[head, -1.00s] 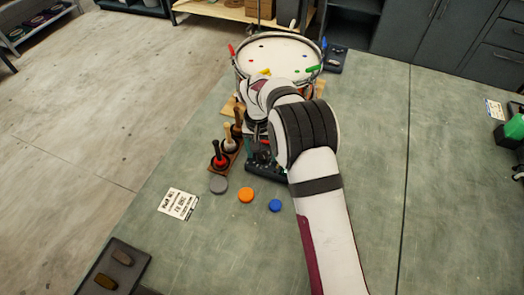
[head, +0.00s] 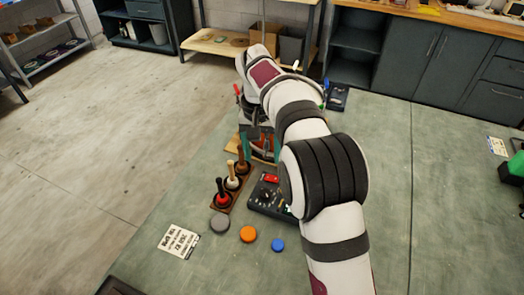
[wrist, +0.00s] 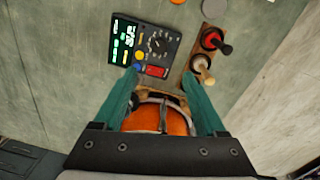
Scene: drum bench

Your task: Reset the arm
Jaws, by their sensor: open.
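My gripper (head: 261,146) points down over the far part of the bench, behind a control box. In the wrist view my gripper (wrist: 160,78) is open, its two teal fingers apart. A rounded orange thing with a pale brown rim (wrist: 155,119) shows between and below the fingers; I cannot tell whether it touches them. The control box (wrist: 143,47) has a lit green display, a dial and a red button, and lies ahead of the fingertips. My arm covers most of the drum in the head view.
A rack with three upright handled tools (head: 232,182) stands left of the control box (head: 267,197). Grey (head: 219,223), orange (head: 248,234) and blue (head: 278,245) discs lie in front, near a printed card (head: 179,241). The bench's right side is mostly clear.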

